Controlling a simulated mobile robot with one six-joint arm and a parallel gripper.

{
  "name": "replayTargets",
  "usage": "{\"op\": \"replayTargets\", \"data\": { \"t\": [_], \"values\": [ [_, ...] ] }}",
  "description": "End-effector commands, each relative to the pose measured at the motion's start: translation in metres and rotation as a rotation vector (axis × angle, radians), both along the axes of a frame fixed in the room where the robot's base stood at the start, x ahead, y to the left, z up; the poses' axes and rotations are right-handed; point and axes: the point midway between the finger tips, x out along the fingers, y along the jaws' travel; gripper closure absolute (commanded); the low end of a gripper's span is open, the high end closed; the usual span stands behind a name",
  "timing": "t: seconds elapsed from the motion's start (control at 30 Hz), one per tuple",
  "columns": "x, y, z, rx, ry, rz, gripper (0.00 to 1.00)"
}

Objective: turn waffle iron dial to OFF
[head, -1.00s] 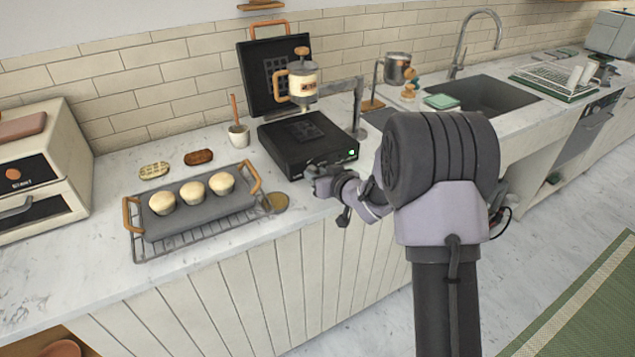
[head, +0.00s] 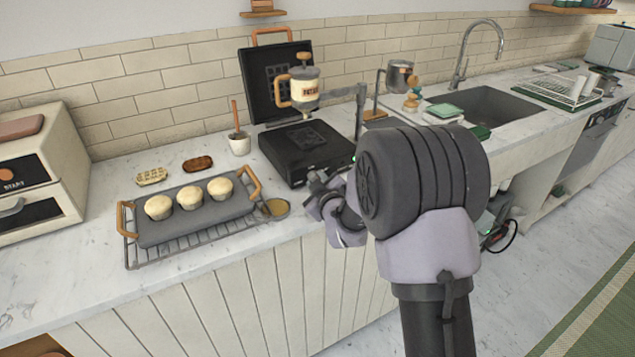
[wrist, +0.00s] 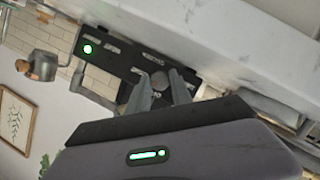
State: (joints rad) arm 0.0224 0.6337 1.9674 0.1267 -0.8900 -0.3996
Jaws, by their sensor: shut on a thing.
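The waffle iron (head: 290,163) is black, with its lid open and upright at the back of its base. Its front panel (wrist: 118,58) shows in the wrist view with a lit green lamp (wrist: 87,49) and small lettering too blurred to read. The round grey dial (wrist: 158,79) sits on that panel between my fingertips. My gripper (wrist: 161,88) is shut on the dial; in the head view my gripper (head: 318,180) is at the iron's front, where my arm hides the dial. The dial's setting cannot be read.
A batter dispenser (head: 305,90) hangs over the iron's base. To the left are a tray (head: 150,238) with several muffins on a wire rack, two waffle-like pieces, a cup (head: 239,144) with a utensil, and an oven (head: 40,175). The sink (head: 490,105) is at right.

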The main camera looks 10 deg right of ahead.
Motion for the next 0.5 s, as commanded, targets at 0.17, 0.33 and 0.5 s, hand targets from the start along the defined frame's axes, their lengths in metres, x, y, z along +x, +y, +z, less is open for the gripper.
{"op": "replayTargets", "data": {
  "t": [0.17, 0.33, 0.5],
  "values": [
    [-0.0001, 0.0005, -0.0002, -0.041, -0.013, 0.001, 1.00],
    [0.0001, 0.0003, 0.0000, -0.055, -0.019, 0.000, 1.00],
    [0.0001, 0.0002, 0.0002, -0.058, -0.020, 0.000, 1.00]
  ]
}}
